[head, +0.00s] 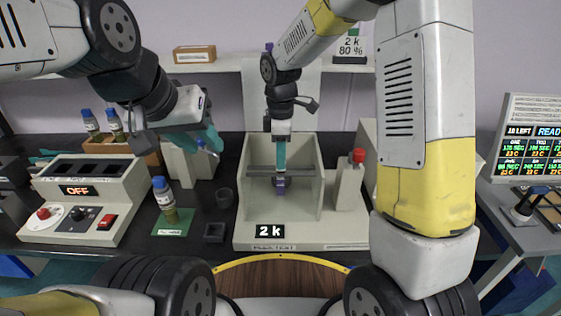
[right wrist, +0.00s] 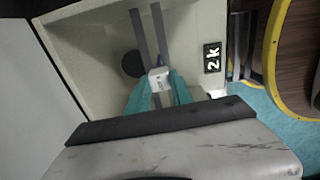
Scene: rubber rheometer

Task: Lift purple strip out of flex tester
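The flex tester (head: 250,225) is a pale open-fronted box marked "2 k" in the middle of the bench. A small purple piece, seemingly the purple strip (head: 280,185), shows low inside it by the grey crossbar. My right gripper (head: 280,165) points down into the tester, right above that piece. In the right wrist view its teal fingers (right wrist: 161,80) stand apart on either side of a pale block, with a bit of purple just beyond. Whether they touch the strip is hidden. My left gripper (head: 203,142) hangs left of the tester; its finger gap is unclear.
A red-topped post (head: 352,185) stands right of the tester's opening. A blue-capped bottle (head: 165,198) stands on a green mat to its left. A control box (head: 85,205) reading "OFF" is further left. A screen (head: 530,145) is at the far right.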

